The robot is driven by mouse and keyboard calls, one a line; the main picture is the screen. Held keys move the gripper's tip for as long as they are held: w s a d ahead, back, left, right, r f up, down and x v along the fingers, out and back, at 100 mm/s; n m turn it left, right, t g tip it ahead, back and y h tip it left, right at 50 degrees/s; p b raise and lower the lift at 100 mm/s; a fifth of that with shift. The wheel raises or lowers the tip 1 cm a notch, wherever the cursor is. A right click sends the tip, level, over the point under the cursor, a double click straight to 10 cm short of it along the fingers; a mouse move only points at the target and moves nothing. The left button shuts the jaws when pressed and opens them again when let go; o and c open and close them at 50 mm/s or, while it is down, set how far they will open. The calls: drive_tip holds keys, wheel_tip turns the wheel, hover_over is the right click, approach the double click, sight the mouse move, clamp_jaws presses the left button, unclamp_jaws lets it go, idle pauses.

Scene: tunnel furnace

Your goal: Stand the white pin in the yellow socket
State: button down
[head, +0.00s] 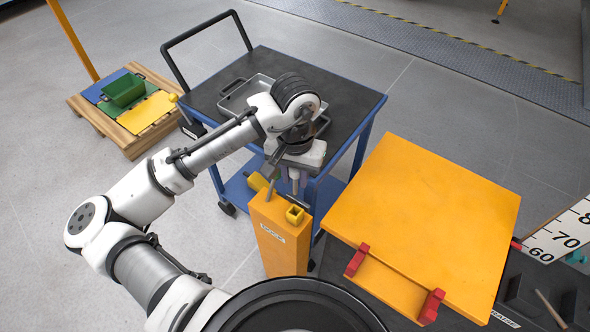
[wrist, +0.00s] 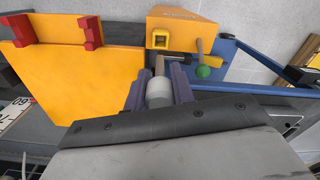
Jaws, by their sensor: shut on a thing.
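The white pin (wrist: 159,93) is between the two fingers of my gripper (wrist: 156,84) in the wrist view. A narrower tan-grey length shows beyond its white part, pointing toward the yellow socket. The yellow socket (wrist: 160,40) is a small square block with a dark opening, on the orange post (wrist: 184,24). In the head view, the socket (head: 294,214) is on top of the orange post (head: 281,240), just below my gripper (head: 294,186) in the picture. My gripper is shut on the pin. The pin's tip appears apart from the socket. The pin is mostly hidden in the head view.
A blue cart (head: 340,90) with a metal tray (head: 240,94) stands behind the post. A large orange panel (head: 425,215) with red clips is to the right.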

sight(295, 194)
drive_tip(key=shift+f+b, duration=2.95)
drive_tip(key=shift+f, duration=0.25)
drive_tip(key=shift+f+b, duration=1.25)
drive_tip(key=shift+f, duration=0.85)
drive_tip(key=c, duration=1.1)
unclamp_jaws()
drive_tip(key=shift+r, duration=0.1)
wheel_tip(295, 194, up, 14)
drive_tip(key=shift+a+f+p, duration=0.1)
drive_tip(key=shift+f+p, duration=0.05)
drive_tip(key=shift+p, duration=0.5)
